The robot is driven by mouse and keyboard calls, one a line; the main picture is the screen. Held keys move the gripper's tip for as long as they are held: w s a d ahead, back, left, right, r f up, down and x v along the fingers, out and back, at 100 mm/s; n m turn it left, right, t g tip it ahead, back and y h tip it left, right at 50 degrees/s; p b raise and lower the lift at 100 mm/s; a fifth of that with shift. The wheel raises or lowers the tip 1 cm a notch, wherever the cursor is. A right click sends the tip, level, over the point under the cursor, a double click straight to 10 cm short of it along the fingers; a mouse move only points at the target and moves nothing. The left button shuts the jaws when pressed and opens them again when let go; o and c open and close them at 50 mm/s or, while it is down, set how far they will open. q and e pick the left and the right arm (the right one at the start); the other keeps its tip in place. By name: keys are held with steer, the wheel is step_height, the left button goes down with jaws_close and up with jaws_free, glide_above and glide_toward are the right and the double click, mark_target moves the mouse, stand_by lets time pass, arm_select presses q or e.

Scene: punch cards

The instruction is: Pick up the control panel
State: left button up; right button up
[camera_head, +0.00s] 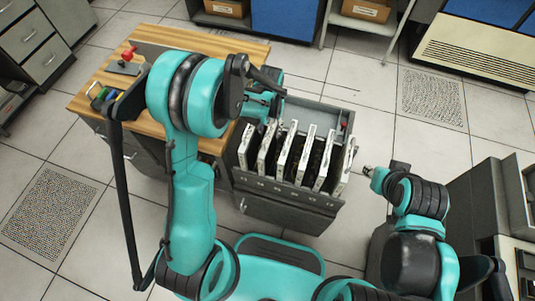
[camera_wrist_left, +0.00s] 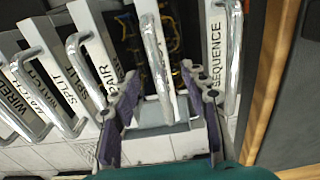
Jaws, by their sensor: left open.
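Several white control panels (camera_head: 309,155) stand upright side by side in an open grey drawer (camera_head: 278,212). In the left wrist view they have metal handles and printed labels, among them a panel marked SEQUENCE (camera_wrist_left: 216,50). My left gripper (camera_head: 263,108) is over the left end of the row in the head view. In the left wrist view the same gripper (camera_wrist_left: 162,118) is open, with a panel's metal handle (camera_wrist_left: 155,60) between its two fingers. I cannot tell whether either finger touches it. My right gripper (camera_head: 372,173) is to the right of the drawer, small and unclear.
A wooden-topped cabinet (camera_head: 90,98) stands left of the drawer, with a red-knobbed device (camera_head: 128,60) on top. My left arm hides part of it. Neighbouring handles stand close on both sides of the left gripper. Grey tiled floor (camera_head: 380,115) is open to the right.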

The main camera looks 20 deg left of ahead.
arm_select(q)
step_height(320, 180, down, 4)
steer(key=shift+a+f+b, duration=0.1)
steer(key=shift+b, duration=0.75)
steer(key=shift+c, duration=0.6)
jaws_close()
steer(key=shift+r, duration=0.2)
